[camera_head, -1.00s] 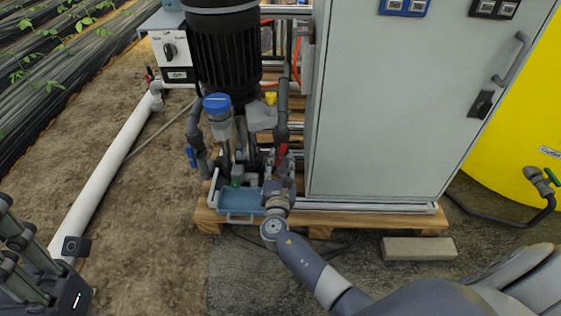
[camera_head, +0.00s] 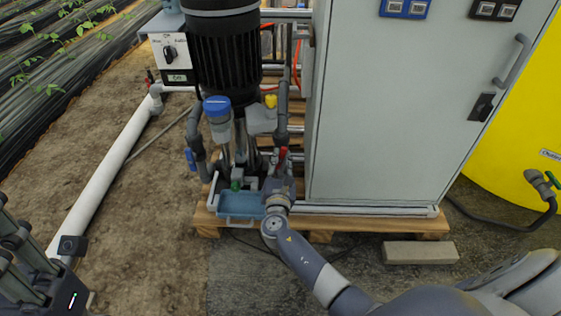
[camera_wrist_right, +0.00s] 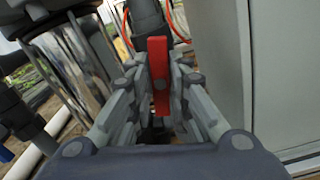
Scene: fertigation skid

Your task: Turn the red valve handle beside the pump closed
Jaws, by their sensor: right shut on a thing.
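The red valve handle (camera_wrist_right: 159,76) stands between the fingers of my right gripper (camera_wrist_right: 160,100) in the right wrist view, beside the pump. In the head view the handle (camera_head: 283,156) shows as a small red piece just above my right gripper (camera_head: 281,174), which is shut on it. The pump (camera_head: 222,50) has a black motor standing upright at the left of the cabinet. My left gripper (camera_head: 22,262) is at the lower left edge, far from the valve; its fingertips are partly out of frame.
A grey cabinet (camera_head: 400,110) stands close to the right of the valve. A blue tray (camera_head: 240,204) and wooden pallet (camera_head: 375,226) lie below. A blue-handled valve (camera_head: 191,159) is left of the pump. A concrete block (camera_head: 419,251) lies on the ground.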

